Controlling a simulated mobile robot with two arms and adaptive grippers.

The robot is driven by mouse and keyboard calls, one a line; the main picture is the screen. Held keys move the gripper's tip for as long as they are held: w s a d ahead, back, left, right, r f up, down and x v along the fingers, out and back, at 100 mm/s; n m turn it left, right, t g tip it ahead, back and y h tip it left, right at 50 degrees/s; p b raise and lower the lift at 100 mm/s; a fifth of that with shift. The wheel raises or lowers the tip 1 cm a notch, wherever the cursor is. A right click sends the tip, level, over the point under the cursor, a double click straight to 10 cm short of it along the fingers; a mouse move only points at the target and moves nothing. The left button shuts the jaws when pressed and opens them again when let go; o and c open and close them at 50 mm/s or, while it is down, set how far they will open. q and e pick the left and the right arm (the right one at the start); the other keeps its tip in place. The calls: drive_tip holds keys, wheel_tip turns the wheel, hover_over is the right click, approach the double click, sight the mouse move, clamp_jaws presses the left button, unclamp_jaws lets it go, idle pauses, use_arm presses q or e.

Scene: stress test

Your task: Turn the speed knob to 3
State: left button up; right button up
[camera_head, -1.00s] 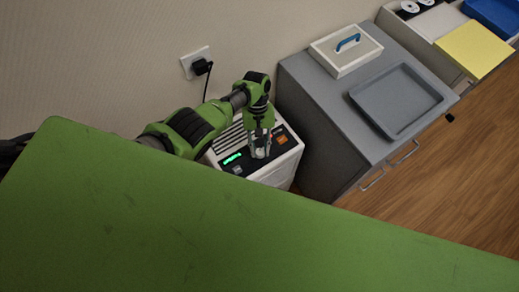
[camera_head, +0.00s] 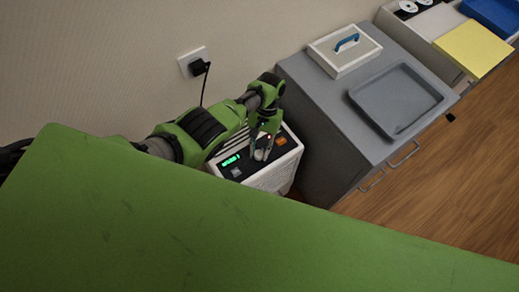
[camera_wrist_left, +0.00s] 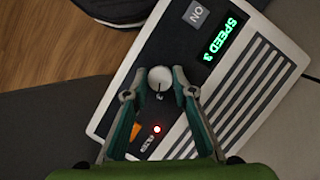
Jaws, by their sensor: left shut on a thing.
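A white machine with a black panel and slotted vents (camera_head: 270,180) stands by the wall. It also shows in the left wrist view (camera_wrist_left: 110,113). Its green lit display (camera_wrist_left: 225,36) reads SPEED 3. My left gripper (camera_wrist_left: 160,84) is shut on the round white speed knob (camera_wrist_left: 160,76), one finger on each side. A dark pointer line shows on the knob. In the head view my left gripper (camera_head: 263,151) is at the panel and partly hides the knob. My right gripper is not in view.
The panel has a grey ON button (camera_wrist_left: 196,13) and an orange button (camera_wrist_left: 136,132). A black plug (camera_head: 198,67) sits in the wall socket. A grey cabinet (camera_head: 320,130) at right bears a grey tray (camera_head: 437,115) and a white box with a blue handle (camera_head: 348,41).

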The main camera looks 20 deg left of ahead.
use_arm(q)
drive_tip(key=o, duration=1.1)
drive_tip(key=v, duration=1.2)
drive_tip(key=shift+w+d, duration=0.1)
